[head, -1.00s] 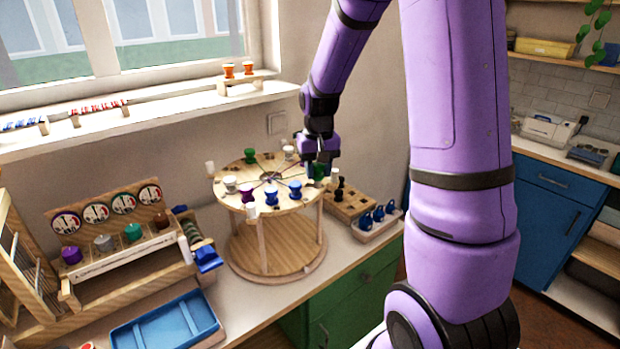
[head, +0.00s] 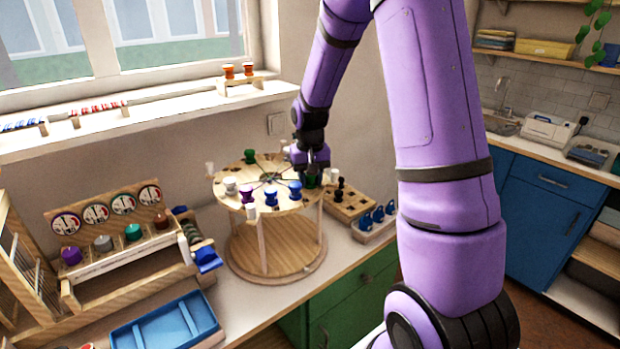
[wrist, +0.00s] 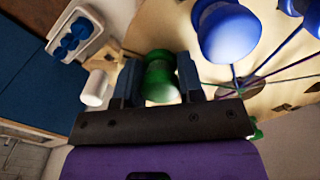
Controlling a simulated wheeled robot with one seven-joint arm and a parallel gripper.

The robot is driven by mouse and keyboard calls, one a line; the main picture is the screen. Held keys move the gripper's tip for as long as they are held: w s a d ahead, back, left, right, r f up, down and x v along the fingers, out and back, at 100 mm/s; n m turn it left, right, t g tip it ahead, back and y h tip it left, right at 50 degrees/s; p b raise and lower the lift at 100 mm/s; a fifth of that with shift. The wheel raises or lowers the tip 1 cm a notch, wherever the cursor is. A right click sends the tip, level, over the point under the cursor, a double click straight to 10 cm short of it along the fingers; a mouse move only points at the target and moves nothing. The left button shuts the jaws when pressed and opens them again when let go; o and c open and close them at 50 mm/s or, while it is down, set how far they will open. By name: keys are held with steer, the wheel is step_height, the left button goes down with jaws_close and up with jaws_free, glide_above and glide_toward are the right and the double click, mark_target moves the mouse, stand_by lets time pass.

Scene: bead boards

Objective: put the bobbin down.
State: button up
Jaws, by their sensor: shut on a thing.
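My gripper (wrist: 158,72) is shut on a green bobbin (wrist: 160,80), with one finger on either side of it in the wrist view. In the head view the green bobbin (head: 313,181) is at the right edge of the round wooden stand's top (head: 268,207), partly hidden by my gripper (head: 312,174). I cannot tell whether its base touches the board. Blue bobbins (head: 295,190), a purple one (head: 247,193), a white one (head: 230,186) and another green one (head: 250,156) stand on the same top, with coloured threads running to the centre.
White pegs (head: 334,176) stand around the stand's rim. A wooden block with dark pegs (head: 347,201) and a white tray with blue pieces (head: 378,217) are to the right. A bobbin rack (head: 120,255) and an empty blue tray (head: 160,322) are on the left.

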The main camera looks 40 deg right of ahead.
steer(key=o, duration=0.9)
steer(key=shift+o, duration=0.2)
step_height(320, 180, up, 11)
steer(key=s+a+r+n+t, duration=0.2)
steer(key=s+a+r, duration=0.6)
steer(key=s+r, duration=0.25)
steer(key=s+a+n+t, duration=0.1)
steer(key=s+a, duration=0.1)
steer(key=s, duration=0.6)
steer(key=s+a+r+n+t, duration=0.1)
steer(key=s+a+t, duration=0.1)
steer(key=s, duration=0.6)
steer(key=shift+a+r, duration=0.25)
steer(key=shift+a, duration=0.25)
